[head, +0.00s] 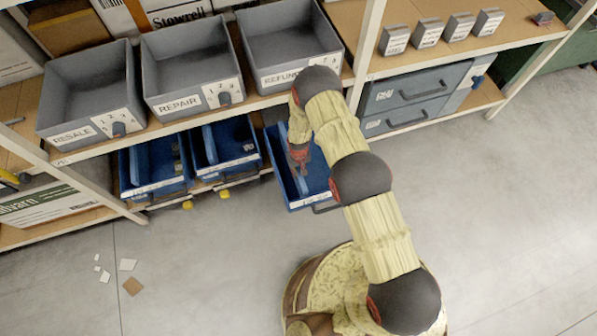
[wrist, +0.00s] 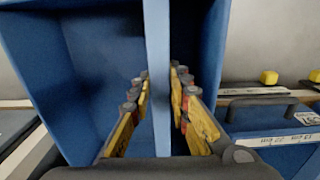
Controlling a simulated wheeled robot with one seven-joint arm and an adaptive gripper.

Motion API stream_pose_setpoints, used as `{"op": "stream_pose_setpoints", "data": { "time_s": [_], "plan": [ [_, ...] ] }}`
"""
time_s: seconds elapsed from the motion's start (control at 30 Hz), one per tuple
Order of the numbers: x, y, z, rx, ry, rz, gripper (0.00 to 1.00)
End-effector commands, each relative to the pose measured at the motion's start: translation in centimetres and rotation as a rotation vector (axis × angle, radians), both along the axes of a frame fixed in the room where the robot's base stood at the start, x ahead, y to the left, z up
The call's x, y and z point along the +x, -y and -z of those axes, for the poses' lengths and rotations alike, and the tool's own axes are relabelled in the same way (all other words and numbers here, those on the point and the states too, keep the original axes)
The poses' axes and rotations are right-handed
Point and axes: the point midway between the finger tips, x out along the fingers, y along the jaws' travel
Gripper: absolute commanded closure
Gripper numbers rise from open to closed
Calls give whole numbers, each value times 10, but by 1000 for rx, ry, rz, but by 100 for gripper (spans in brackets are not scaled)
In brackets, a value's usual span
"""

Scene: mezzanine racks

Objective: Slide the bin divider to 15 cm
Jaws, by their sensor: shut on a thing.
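A blue bin (head: 311,187) is pulled out below the shelf, at the middle of the head view; in the wrist view its blue wall (wrist: 45,75) shows at the left. A lighter blue divider (wrist: 158,75) stands upright in it and runs lengthwise. In the wrist view my gripper (wrist: 160,85) has one yellow-and-red finger on each side of the divider and is shut on it. In the head view my gripper (head: 300,160) reaches down into the bin. I cannot read any scale that shows the divider's position.
Two more blue bins (head: 153,188) (head: 222,163) stand at the left on the lower shelf. Grey bins marked RESALE (head: 75,132), REPAIR (head: 182,102) and REFUND (head: 288,76) stand above. Floor in front is clear except for scraps (head: 132,286) at the left.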

Motion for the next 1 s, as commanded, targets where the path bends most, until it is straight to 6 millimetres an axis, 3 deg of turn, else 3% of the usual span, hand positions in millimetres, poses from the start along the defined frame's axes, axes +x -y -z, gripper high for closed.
{"op": "stream_pose_setpoints", "data": {
  "time_s": [0.2, 0.77, 1.0],
  "plan": [
    [0, 0, 0, 0, 0, 0, 100],
    [0, 2, 0, 0, 0, 1, 100],
    [14, 43, 1, 1, 2, 6, 100]
  ]
}}
